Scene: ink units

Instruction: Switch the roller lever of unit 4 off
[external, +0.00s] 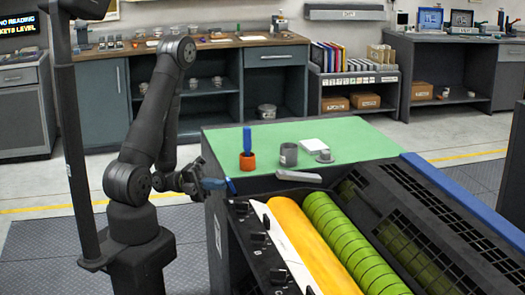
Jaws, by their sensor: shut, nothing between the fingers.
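An ink unit with a yellow roller (300,240) and a green roller (345,240) lies at the lower right. A row of small black levers runs along its left side panel; one lever (241,208) is at the far end and another (260,237) is nearer the camera. I cannot read any unit numbers, so I cannot tell which lever is unit 4's or how it is set. My gripper (216,184), with blue on its fingers, is shut and empty. It is just left of the panel's far end, and I see no lever in it.
A green tabletop (360,140) behind the rollers holds an orange cup with a blue handle (247,155), a grey can (288,154) and a white block (314,143). A pale grey tool (298,176) lies at its front edge. A dark slotted guard (425,215) stands right of the rollers.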

